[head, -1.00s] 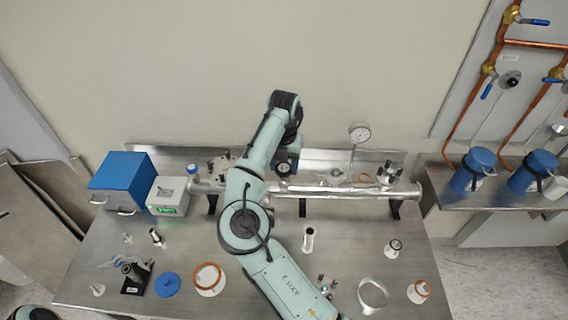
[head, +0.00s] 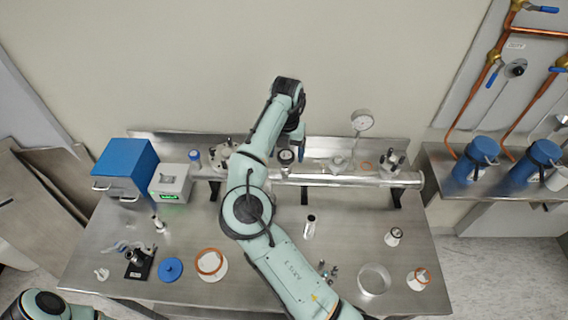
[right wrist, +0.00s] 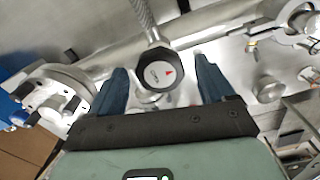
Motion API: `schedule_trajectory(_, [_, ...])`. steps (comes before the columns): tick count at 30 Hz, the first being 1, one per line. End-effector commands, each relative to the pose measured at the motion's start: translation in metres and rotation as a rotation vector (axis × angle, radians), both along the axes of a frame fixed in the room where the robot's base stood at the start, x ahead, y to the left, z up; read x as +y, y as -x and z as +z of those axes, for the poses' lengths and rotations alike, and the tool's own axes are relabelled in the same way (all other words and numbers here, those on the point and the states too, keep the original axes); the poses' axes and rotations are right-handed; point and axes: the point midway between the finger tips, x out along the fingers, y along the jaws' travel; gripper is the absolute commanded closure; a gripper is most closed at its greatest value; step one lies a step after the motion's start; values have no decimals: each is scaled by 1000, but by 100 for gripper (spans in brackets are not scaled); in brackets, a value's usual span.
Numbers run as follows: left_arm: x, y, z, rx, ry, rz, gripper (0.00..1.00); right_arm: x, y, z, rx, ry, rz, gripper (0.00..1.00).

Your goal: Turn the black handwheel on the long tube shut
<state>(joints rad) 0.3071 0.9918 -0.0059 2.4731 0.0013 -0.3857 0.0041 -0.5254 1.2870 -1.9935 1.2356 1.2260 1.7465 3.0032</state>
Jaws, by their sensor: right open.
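The black handwheel (head: 286,156) sits on the long metal tube (head: 340,180), left of its middle, in the head view. In the right wrist view the fingers of my right gripper (right wrist: 162,72) appear on either side of the handwheel, with gaps visible. I cannot tell whether the fingertips reach down to its level. My left gripper is out of view.
A pressure gauge (head: 362,121) stands behind the tube to the right. A grey box with a green display (head: 171,182) and a blue box (head: 124,168) stand at the left. Loose flanges, a blue disc (head: 170,269) and small fittings lie on the steel bench (head: 240,290).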

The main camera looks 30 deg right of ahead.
Motion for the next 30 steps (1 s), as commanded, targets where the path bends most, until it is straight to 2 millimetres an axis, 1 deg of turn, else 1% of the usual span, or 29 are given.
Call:
schedule_trajectory(17, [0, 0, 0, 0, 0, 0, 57, 1, 0, 1, -5, -7, 226, 18])
schedule_trajectory(30, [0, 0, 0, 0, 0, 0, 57, 0, 0, 2, -7, -3, 462, 18])
